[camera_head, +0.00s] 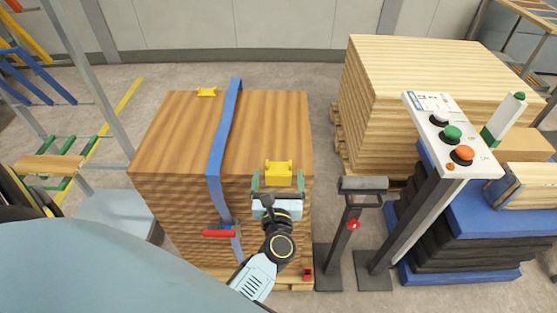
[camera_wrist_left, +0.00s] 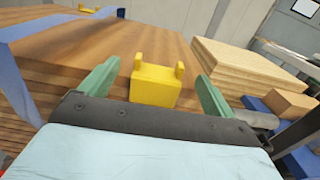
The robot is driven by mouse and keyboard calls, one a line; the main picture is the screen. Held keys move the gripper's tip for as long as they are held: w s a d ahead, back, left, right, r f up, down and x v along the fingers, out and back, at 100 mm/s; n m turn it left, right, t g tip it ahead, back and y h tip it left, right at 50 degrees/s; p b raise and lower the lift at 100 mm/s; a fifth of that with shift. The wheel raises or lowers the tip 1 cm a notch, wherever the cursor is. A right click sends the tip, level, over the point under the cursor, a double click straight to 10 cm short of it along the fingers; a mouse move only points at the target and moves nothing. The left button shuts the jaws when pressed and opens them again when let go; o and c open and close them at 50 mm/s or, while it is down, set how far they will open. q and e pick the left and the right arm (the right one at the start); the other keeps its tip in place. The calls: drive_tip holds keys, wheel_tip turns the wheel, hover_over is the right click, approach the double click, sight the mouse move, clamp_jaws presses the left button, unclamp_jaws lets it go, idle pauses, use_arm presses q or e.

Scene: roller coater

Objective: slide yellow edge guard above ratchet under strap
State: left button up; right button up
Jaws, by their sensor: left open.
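A yellow edge guard (camera_head: 279,173) sits at the front top edge of the wood stack (camera_head: 268,125), to the right of the blue strap (camera_head: 216,165). My left gripper (camera_head: 278,180) is open, with its green fingers on either side of this guard. In the left wrist view the guard (camera_wrist_left: 155,82) stands between the two spread fingers, apart from both. The strap runs over the stack and down its front to the ratchet with a red handle (camera_head: 219,233). A second yellow guard (camera_head: 207,92) lies at the stack's far edge, left of the strap. My right gripper is not in view.
A grey post (camera_head: 360,186) stands right of the stack, beside a control panel (camera_head: 445,130) with buttons. A lighter wood stack (camera_head: 420,80) is behind them. The stack's top is mostly clear on both sides of the strap.

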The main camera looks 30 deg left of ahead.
sight(278, 164)
use_arm(q)
drive_tip(key=x, duration=0.6)
drive_tip(key=shift+w+a, duration=0.15)
drive_tip(key=shift+w, duration=0.15)
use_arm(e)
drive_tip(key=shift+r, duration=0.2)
use_arm(q)
drive_tip(key=shift+c, duration=0.3)
drive_tip(key=c, duration=1)
